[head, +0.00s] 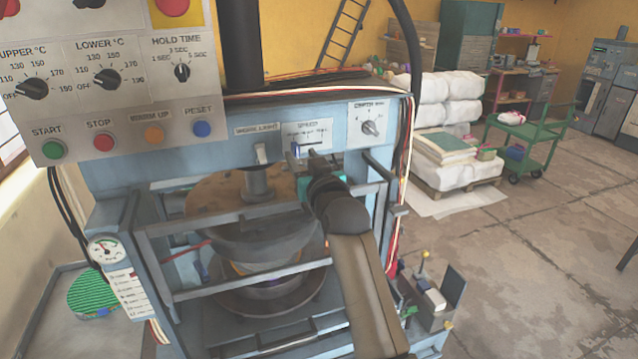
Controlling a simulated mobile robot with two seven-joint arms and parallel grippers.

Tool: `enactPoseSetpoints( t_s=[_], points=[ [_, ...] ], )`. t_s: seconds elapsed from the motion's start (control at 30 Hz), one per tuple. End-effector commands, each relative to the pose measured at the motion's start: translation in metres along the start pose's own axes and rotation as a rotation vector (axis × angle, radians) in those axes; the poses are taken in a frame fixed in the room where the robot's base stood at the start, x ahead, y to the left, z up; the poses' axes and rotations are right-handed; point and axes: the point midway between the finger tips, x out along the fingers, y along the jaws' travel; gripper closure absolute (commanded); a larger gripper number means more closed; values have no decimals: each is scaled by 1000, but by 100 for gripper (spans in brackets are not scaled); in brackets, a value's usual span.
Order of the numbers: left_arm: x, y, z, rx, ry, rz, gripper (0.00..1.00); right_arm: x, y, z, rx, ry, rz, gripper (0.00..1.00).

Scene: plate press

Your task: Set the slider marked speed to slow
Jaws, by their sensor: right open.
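The speed slider panel (307,131) is a small white plate labelled SPEED on the blue front beam of the press. A thin dark slot runs across it, but its end labels are too small to read. The lower part of the panel is partly covered by my right gripper (306,160), so I cannot tell the knob's position. My right gripper is open, with its fingers up close below and in front of the slider. I cannot tell whether it touches the knob. My left gripper is out of view.
A work light switch (261,153) sits left of the slider and a rotary dial (370,127) sits right. The grey control box (120,75) with knobs and buttons overhangs at upper left. A press guard rail (240,282) crosses below. Cables (408,150) hang at the right corner.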

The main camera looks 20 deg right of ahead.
Motion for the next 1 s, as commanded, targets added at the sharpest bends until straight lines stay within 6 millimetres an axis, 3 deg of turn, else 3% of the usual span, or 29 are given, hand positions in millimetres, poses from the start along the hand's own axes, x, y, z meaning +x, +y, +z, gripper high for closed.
enactPoseSetpoints(
  t_s=[0.6, 1.0],
  points=[
    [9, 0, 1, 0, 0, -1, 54, -85, -1, 1, 0, 0, -2, 52],
    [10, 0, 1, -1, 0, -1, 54, -104, -1, 0, 1, 0, -2, 52]
  ],
)
